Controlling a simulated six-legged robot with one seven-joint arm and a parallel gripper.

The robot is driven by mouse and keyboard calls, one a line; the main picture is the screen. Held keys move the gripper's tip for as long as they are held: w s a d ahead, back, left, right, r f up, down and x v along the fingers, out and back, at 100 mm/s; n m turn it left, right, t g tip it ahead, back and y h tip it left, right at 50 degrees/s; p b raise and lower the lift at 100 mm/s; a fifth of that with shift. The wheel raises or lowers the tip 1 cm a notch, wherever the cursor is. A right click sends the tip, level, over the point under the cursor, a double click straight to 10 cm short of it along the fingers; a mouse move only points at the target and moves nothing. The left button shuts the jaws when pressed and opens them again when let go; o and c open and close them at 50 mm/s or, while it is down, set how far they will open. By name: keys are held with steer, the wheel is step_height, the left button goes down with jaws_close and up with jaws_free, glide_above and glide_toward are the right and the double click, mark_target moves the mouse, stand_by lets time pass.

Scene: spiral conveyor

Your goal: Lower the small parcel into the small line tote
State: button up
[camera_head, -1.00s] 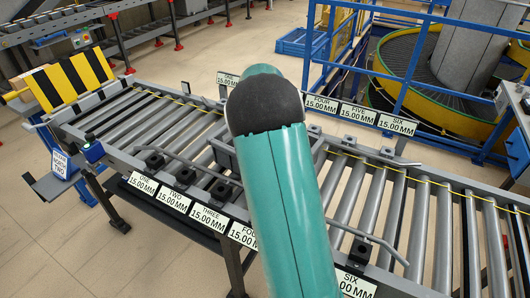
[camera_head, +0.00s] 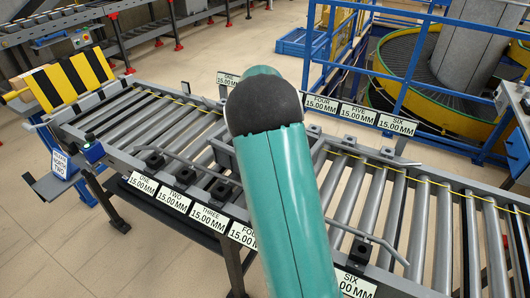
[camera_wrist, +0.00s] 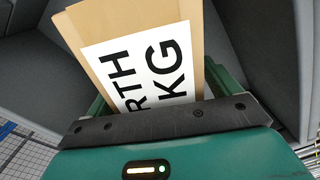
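In the wrist view the small parcel (camera_wrist: 185,28) is tan, with a white label showing the letters "RTH" and "KG". It sits right at my gripper (camera_wrist: 165,105), with green finger parts showing at both sides, so the gripper appears shut on it. The parcel's lower end is hidden behind the gripper's dark front bar. Dark grey sloping walls (camera_wrist: 265,45) surround the parcel; I cannot tell whether they belong to the small line tote. In the head view my teal arm hides the gripper and parcel, and no tote is clearly identifiable.
A roller conveyor (camera_head: 345,190) with numbered "15.00 MM" signs runs across the head view. A yellow-and-black striped stop (camera_head: 72,80) stands at its left end. A blue crate (camera_head: 300,42) lies on the floor behind. Blue railings and a spiral conveyor (camera_head: 412,62) stand at back right.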

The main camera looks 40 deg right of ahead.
step_height(320, 180, up, 14)
steer(key=shift+f, duration=0.1)
stand_by(0.5)
steer(key=shift+s+a+r+n, duration=0.1)
steer(key=shift+a+r+n, duration=0.15)
steer(key=shift+n, duration=0.05)
steer(key=s+a+r+n+t, duration=0.25)
steer(key=s+a+n, duration=0.35)
steer(key=a+n, duration=0.3)
steer(key=s+a+r+n+t, duration=0.1)
steer(key=s+a+r+n, duration=0.3)
steer(key=s+a+n, duration=0.5)
steer(key=s+a+f+n+t, duration=0.2)
steer(key=s+a+n, duration=0.6)
steer(key=n, duration=1)
steer(key=s+f, duration=0.1)
steer(key=s, duration=0.1)
steer(key=shift+s+a+n, duration=0.3)
steer(key=shift+s+a, duration=0.05)
steer(key=shift+s, duration=0.05)
